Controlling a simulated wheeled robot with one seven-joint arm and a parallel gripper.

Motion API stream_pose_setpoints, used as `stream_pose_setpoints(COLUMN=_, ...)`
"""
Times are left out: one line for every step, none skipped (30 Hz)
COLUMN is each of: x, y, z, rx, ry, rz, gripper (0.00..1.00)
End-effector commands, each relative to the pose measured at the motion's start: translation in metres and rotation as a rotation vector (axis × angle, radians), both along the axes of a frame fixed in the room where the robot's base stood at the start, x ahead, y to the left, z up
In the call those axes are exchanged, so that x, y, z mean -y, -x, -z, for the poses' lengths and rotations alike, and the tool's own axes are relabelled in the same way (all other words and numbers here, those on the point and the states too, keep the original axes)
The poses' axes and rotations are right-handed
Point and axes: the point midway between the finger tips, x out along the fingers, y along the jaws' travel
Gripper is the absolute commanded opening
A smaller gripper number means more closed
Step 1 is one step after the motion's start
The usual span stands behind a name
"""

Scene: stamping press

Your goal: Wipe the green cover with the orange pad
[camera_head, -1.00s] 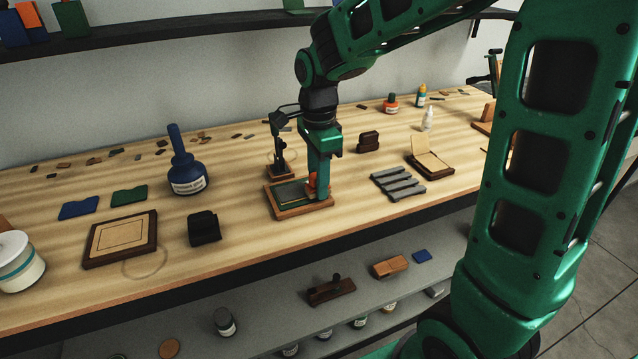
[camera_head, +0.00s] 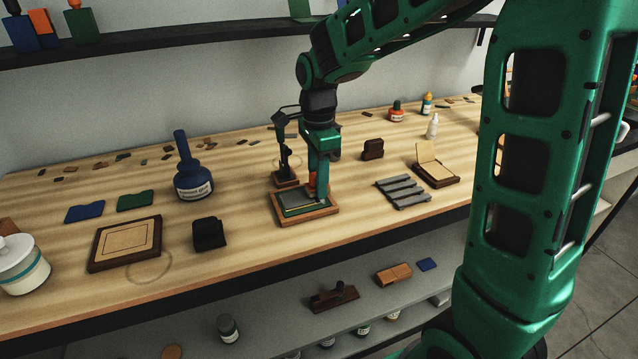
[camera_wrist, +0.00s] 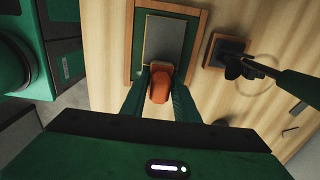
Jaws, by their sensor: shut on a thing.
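The green cover (camera_wrist: 138,60) lies in a wooden tray (camera_wrist: 128,35), with a grey plate (camera_wrist: 165,40) over much of it in the wrist view. In the head view the tray (camera_head: 314,214) sits mid-table, with the green cover (camera_head: 310,208) showing along its front. My gripper (camera_wrist: 161,82) is shut on the orange pad (camera_wrist: 160,88) above the tray, near the plate's end. The pad (camera_head: 312,181) is partly hidden by my gripper in the head view. I cannot tell whether the pad touches the cover.
A dark press-like stand (camera_head: 285,165) stands close behind the tray. A ridged grey rack (camera_head: 403,192) lies to the right and a black block (camera_head: 208,233) to the left. Another green card (camera_head: 135,200) lies beside a blue card (camera_head: 85,211).

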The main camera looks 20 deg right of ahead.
Motion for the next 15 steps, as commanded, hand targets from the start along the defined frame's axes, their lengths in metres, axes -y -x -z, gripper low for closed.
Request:
stream_pose_setpoints(x=0.0001, y=-0.0037, z=0.0001, rx=0.001, ry=0.000, rz=0.001, gripper=0.10)
stream_pose_setpoints(x=0.0002, y=-0.0055, z=0.0000, rx=0.001, ry=0.000, rz=0.001, gripper=0.10)
stream_pose_setpoints(x=0.0002, y=-0.0075, z=0.0002, rx=0.000, ry=0.000, rz=0.001, gripper=0.10)
stream_pose_setpoints(x=0.0002, y=-0.0088, z=0.0004, rx=0.000, ry=0.000, rz=0.001, gripper=0.10)
stream_pose_setpoints(x=0.0002, y=-0.0098, z=0.0005, rx=0.000, ry=0.000, rz=0.001, gripper=0.10)
stream_pose_setpoints(x=0.0002, y=-0.0108, z=0.0005, rx=0.000, ry=0.000, rz=0.001, gripper=0.10)
stream_pose_setpoints(x=0.0002, y=-0.0112, z=0.0005, rx=0.000, ry=0.000, rz=0.000, gripper=0.10)
stream_pose_setpoints(x=0.0002, y=-0.0115, z=0.0004, rx=0.000, ry=0.000, rz=0.000, gripper=0.10)
stream_pose_setpoints(x=0.0002, y=-0.0115, z=0.0004, rx=0.000, ry=0.000, rz=0.000, gripper=0.10)
stream_pose_setpoints(x=0.0002, y=-0.0115, z=0.0004, rx=0.000, ry=0.000, rz=0.000, gripper=0.10)
stream_pose_setpoints(x=0.0002, y=-0.0115, z=0.0004, rx=0.000, ry=0.000, rz=0.000, gripper=0.10)
stream_pose_setpoints(x=0.0003, y=-0.0115, z=0.0003, rx=0.000, ry=0.000, rz=0.000, gripper=0.10)
stream_pose_setpoints(x=0.0003, y=-0.0115, z=0.0003, rx=0.000, ry=0.000, rz=0.000, gripper=0.10)
stream_pose_setpoints(x=0.0003, y=-0.0115, z=0.0003, rx=0.001, ry=0.000, rz=0.001, gripper=0.10)
stream_pose_setpoints(x=0.0003, y=-0.0115, z=0.0003, rx=0.001, ry=0.000, rz=0.000, gripper=0.10)
